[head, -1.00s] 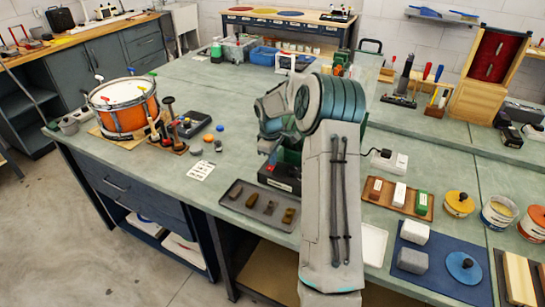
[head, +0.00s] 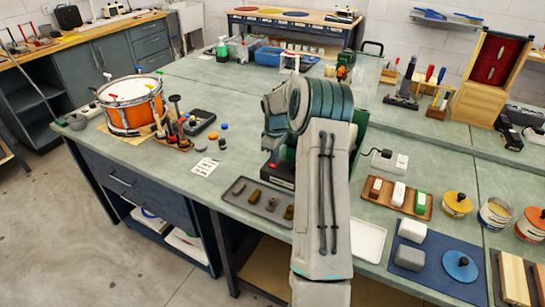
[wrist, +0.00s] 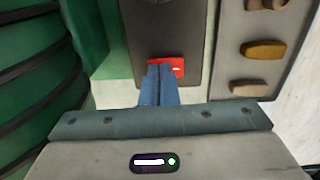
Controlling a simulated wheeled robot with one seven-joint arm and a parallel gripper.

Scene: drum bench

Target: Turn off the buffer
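The buffer is a green machine whose green body (head: 359,120) shows behind my arm in the head view. Its dark base (head: 279,176) sticks out to the left of the arm, with a small red switch on it. In the wrist view, the dark base plate (wrist: 165,25) carries the red switch (wrist: 179,64), which has a white mark. The green housing (wrist: 88,35) is at the left. My gripper (wrist: 160,68) has its two blue fingers together and empty, with the tips over the lower part of the switch. I cannot tell whether they touch it.
A dark tray of several brown pieces (head: 240,187) lies close in front of the buffer; it also shows in the wrist view (wrist: 228,55). A drum (head: 130,105) stands at the left. A wooden tray (head: 422,213) with blocks and a white power box (head: 390,161) are at the right.

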